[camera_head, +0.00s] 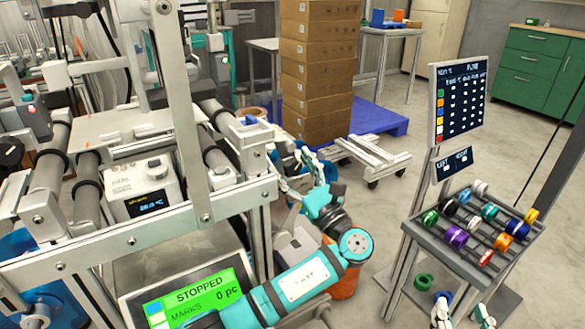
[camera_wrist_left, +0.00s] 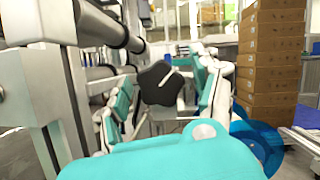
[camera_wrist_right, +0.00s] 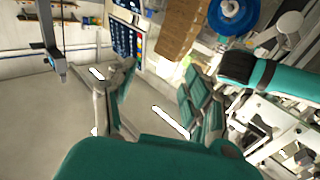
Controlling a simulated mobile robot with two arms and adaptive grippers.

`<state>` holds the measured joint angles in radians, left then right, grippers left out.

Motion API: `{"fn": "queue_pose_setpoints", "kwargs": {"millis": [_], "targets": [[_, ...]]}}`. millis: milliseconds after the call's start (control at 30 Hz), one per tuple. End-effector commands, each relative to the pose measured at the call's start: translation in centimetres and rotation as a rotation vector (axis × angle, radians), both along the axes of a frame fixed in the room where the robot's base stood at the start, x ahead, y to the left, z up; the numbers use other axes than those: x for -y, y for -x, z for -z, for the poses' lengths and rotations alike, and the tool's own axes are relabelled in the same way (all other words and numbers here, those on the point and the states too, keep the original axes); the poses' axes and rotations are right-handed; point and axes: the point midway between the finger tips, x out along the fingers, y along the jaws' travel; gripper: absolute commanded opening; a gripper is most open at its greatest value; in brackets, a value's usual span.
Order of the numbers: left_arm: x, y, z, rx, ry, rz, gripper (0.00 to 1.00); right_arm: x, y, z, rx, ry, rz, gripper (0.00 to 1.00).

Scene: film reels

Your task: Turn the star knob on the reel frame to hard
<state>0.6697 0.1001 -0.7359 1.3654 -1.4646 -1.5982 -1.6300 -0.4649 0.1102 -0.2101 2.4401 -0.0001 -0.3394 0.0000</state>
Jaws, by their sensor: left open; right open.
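The star knob (camera_wrist_left: 158,84) is black and lobed, with a pale line across its upper right part. In the left wrist view it shows between the two spread fingers of my left gripper (camera_wrist_left: 165,105); I cannot tell whether they touch it.
A rack of coloured reels (camera_head: 408,228) with a sign board (camera_head: 457,103) stands at right. Stacked cartons (camera_head: 318,75) on a blue pallet (camera_head: 378,120) and a low wheeled cart (camera_head: 370,157) stand behind my left gripper. A green STOPPED screen (camera_head: 195,300) is at the lower left.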

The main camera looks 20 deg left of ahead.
Motion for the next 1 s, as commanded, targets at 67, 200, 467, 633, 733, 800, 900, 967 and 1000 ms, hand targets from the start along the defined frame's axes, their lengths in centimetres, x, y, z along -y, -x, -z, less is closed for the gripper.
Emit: {"fn": "queue_pose_setpoints", "kwargs": {"millis": [67, 200, 467, 633, 733, 800, 900, 967, 1000], "targets": [[-0.2, -0.1, -0.1, -0.001, 0.001, 0.000, 0.65, 0.0, 0.0, -0.1, 0.006, -0.001, 0.000, 0.51], [-0.2, -0.1, -0.1, -0.001, 0.000, 0.001, 0.65, 0.0, 0.0, -0.2, 0.008, -0.003, 0.000, 0.51], [-0.2, -0.1, -0.1, -0.001, 0.001, 0.000, 0.43, 0.0, 0.0, -0.2, 0.008, -0.003, -0.001, 0.51], [-0.2, -0.1, -0.1, -0.001, 0.001, 0.000, 0.21, -0.1, 0.0, -0.2, 0.008, -0.003, -0.001, 0.51], [-0.2, -0.1, -0.1, -0.001, 0.001, 0.000, 0.08, -0.1, 0.0, -0.2, 0.008, -0.003, -0.001, 0.51], [-0.1, -0.1, -0.1, -0.001, 0.000, 0.000, 0.07, -0.1, 0.0, -0.2, 0.008, -0.003, -0.001, 0.51], [-0.1, -0.1, -0.1, -0.006, -0.003, 0.000, 0.07, 0.1, 0.0, 0.3, -0.027, 0.006, 0.002, 0.51], [-0.1, -0.1, -0.2, -0.012, -0.008, 0.000, 0.07, 0.3, 0.1, 1.4, -0.086, 0.023, 0.006, 0.51], [-0.1, -0.1, -0.3, -0.017, -0.012, 0.000, 0.07, 0.5, 0.2, 2.2, -0.130, 0.034, 0.010, 0.51]]}}
